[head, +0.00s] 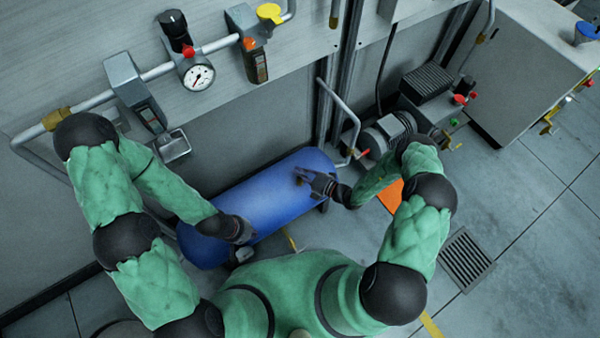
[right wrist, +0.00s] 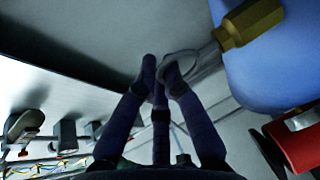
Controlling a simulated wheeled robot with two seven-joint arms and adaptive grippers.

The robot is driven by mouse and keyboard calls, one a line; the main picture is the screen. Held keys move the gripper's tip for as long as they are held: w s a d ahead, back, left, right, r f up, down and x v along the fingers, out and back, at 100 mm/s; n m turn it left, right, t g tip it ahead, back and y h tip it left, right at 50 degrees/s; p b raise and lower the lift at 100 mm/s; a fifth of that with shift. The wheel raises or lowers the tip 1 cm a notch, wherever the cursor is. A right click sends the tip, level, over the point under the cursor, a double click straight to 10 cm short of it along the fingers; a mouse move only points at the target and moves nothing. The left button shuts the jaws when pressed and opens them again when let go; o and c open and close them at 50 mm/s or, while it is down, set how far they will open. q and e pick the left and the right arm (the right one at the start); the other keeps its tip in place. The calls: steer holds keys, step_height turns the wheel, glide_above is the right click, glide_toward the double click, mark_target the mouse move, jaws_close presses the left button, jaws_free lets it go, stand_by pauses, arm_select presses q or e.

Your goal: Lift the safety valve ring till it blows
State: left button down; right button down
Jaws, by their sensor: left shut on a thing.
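The blue air tank (head: 275,197) lies at the wall's foot in the head view; its end also shows in the right wrist view (right wrist: 265,75). There the brass safety valve (right wrist: 250,24) sits beside it, and a thin grey pull ring (right wrist: 178,67) extends from it. My right gripper (head: 300,174) is over the tank; its dark fingertips (right wrist: 161,65) are at the ring, which overlaps one of them. Whether they clamp it is unclear. My left gripper (head: 243,232) is shut at the tank's left end; what it holds is hidden.
A pressure gauge (head: 198,77) and pipework are on the wall above the tank. A motor (head: 388,133) stands right of the tank, and a red part (right wrist: 298,140) shows near the tank in the right wrist view. The floor to the right, around the drain grate (head: 466,260), is clear.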

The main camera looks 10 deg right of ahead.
steer(key=shift+s, duration=0.1)
steer(key=shift+r+p, duration=0.55)
steer(key=shift+f, duration=0.1)
steer(key=c, duration=1.4)
jaws_free()
steer(key=shift+c, duration=0.2)
steer(key=shift+d, duration=0.1)
steer(key=v, duration=1.2)
